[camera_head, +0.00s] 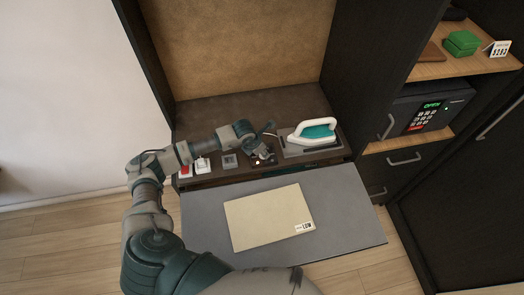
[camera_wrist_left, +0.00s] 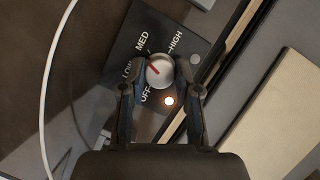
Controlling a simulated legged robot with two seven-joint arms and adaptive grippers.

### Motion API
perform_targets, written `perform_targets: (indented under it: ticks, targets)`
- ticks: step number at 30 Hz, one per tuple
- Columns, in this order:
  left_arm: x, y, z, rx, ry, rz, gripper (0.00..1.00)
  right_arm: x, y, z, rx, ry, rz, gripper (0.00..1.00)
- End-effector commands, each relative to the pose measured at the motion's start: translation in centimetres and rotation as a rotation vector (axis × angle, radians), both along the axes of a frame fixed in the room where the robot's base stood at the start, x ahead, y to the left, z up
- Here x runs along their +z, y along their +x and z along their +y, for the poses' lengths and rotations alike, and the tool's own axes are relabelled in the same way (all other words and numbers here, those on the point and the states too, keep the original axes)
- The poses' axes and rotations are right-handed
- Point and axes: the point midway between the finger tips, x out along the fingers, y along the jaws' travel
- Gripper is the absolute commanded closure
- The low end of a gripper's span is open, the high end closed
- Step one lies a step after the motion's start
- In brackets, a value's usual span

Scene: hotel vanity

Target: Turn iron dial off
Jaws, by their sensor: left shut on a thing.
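The iron dial (camera_wrist_left: 160,72) is a round silver knob with a red pointer line, on a dark panel (camera_wrist_left: 188,48) marked OFF, LOW, MED and HIGH. The red line slants toward the upper left, on the LOW and MED side. My left gripper (camera_wrist_left: 161,76) is shut on the dial, one finger on each side. In the head view this gripper (camera_head: 262,152) is over the counter beside the iron, and hides most of the dial. The white and teal iron (camera_head: 315,132) rests on its grey base. My right gripper is not in view.
A grey board (camera_head: 345,215) with a beige folder (camera_head: 268,217) on it extends in front of the counter. Switches (camera_head: 203,165) sit left of the gripper. A dark cabinet with a safe (camera_head: 425,110) stands at the right. A white cord (camera_wrist_left: 46,100) runs along the left of the wrist view.

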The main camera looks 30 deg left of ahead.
Motion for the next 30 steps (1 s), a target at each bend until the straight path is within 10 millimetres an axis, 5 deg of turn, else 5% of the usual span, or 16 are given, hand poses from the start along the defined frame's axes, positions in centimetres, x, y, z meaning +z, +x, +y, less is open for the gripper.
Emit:
perform_targets:
  ticks: [30]
  targets:
    - [0.2, 0.4, -0.4, 0.969, -0.005, -0.008, 1.0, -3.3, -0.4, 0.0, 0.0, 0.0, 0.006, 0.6]
